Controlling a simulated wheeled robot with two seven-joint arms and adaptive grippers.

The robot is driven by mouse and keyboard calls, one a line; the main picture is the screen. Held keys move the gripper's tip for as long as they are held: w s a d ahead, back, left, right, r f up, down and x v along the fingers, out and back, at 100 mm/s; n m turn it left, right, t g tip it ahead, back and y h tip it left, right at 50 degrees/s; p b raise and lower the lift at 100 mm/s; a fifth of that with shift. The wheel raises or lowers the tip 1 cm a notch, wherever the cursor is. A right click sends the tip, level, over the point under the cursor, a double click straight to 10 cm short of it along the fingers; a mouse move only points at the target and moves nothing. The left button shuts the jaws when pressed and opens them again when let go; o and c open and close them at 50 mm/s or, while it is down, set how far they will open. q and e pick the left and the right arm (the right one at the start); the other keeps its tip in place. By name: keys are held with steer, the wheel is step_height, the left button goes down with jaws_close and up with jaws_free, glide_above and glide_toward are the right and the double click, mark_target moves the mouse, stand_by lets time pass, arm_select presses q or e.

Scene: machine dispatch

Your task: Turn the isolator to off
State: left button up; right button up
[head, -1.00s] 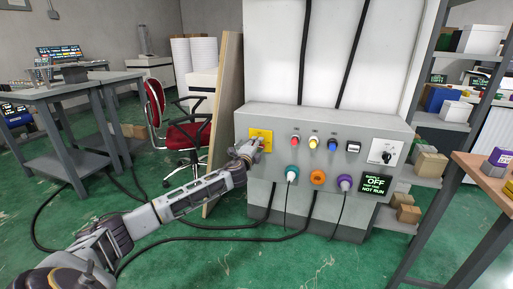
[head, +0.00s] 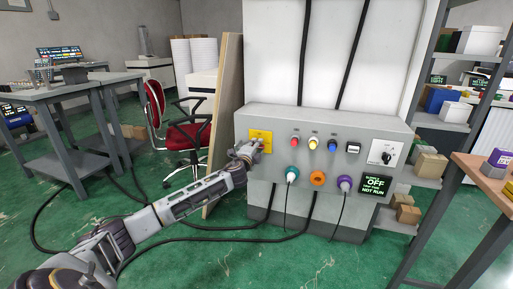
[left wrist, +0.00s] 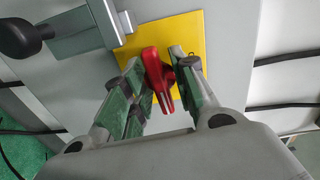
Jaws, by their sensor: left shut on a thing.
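The isolator has a red handle (left wrist: 158,80) on a yellow plate (left wrist: 188,35) in the left wrist view. In the head view, the yellow plate (head: 261,136) is at the left end of the grey control panel's front. My left gripper (head: 255,146) is at the lower part of that plate and partly covers it. In the left wrist view, its fingers (left wrist: 164,85) lie on both sides of the red handle and are shut on it. The handle runs nearly up and down in that picture, slightly tilted. My right gripper is in neither view.
The control panel (head: 270,168) also carries coloured buttons, plugged sockets, a black rotary switch (head: 387,156) and a screen (head: 376,186) reading OFF and NOT RUN. A grey block with a black knob (left wrist: 20,38) is near the fingers. A red chair (head: 187,140) stands left; shelves are right.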

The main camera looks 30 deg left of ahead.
arm_select(q)
steer(key=shift+f, duration=0.1)
steer(key=n+p, duration=0.1)
steer(key=n, duration=0.4)
steer(key=shift+p, duration=0.3)
steer(key=n+p, duration=0.1)
steer(key=n, duration=0.1)
steer(key=shift+n+p, duration=0.35)
steer(key=shift+n, duration=0.05)
steer(key=shift+n+p, duration=0.45)
steer(key=shift+n, duration=0.25)
steer(key=n+p, duration=0.6)
steer(key=shift+n+p, duration=0.3)
steer(key=shift+n, duration=0.2)
steer(key=shift+n+p, duration=0.55)
steer(key=shift+n, duration=0.05)
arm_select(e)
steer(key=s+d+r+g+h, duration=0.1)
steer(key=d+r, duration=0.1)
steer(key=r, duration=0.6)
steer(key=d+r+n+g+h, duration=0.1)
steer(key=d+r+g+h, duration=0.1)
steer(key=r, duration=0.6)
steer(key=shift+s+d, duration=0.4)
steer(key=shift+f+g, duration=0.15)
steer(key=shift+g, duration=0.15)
